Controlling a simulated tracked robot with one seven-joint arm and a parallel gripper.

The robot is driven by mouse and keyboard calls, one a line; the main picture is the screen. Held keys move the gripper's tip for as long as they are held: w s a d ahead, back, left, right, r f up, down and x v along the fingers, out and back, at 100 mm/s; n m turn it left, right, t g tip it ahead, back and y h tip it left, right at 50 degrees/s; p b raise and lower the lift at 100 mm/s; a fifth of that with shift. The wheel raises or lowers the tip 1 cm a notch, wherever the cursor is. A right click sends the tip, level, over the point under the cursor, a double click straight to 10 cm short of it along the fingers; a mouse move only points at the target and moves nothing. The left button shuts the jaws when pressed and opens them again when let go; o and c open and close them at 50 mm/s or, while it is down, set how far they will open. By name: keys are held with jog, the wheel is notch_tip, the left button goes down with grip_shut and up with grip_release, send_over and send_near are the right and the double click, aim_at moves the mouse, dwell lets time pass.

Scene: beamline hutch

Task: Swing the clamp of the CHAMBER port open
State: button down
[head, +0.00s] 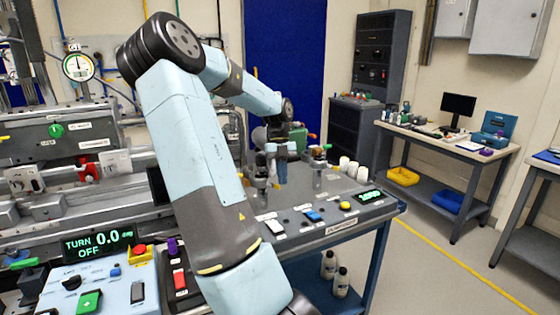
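My gripper (280,172) is small and far off at the end of my arm, above the back of the blue bench. It is among small dark and metal fittings, and I cannot make out its fingertips or whether it holds anything. A green part (298,140) and an orange-red handle (311,136) show just right of my wrist. A metal fitting with a green knob (327,147) stands to the right. I cannot read a CHAMBER label or pick out the port's clamp for certain. My arm hides part of the bench.
The bench panel carries a yellow button (345,206), a blue switch (312,216) and a green display (370,196). White cylinders (353,169) stand behind them. A display (98,243) at left reads TURN 0.0, OFF. The floor (430,270) right of the bench is clear.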

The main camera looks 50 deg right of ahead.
jog(key=shift+s+a, duration=0.1)
jog(key=shift+a, duration=0.2)
dwell(0.4)
jog(key=shift+d, duration=0.1)
jog(key=d+r, duration=0.7)
jog(key=r, duration=0.2)
jog(key=shift+d, duration=0.25)
jog(key=shift+r, duration=0.1)
